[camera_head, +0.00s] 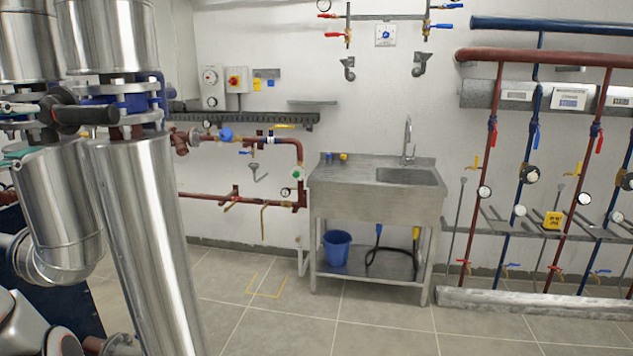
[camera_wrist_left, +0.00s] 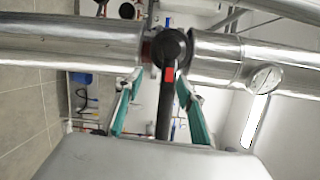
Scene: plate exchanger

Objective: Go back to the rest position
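My left gripper (camera_wrist_left: 160,88) shows its two teal fingers spread wide in the left wrist view. A black valve handle with a red mark (camera_wrist_left: 166,105) runs between them, with a visible gap on each side. In the head view only a bit of the teal gripper (camera_head: 14,157) shows at the left edge, beside the black valve handle (camera_head: 85,114) on the shiny metal pipes; the rest is hidden or cut off. My right gripper is in neither view.
Large insulated pipes (camera_head: 148,235) stand close at the left. A steel sink table (camera_head: 375,205) with a blue bucket (camera_head: 336,247) stands at the back wall. Red and blue pipes with valves line the right wall. The tiled floor in the middle is clear.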

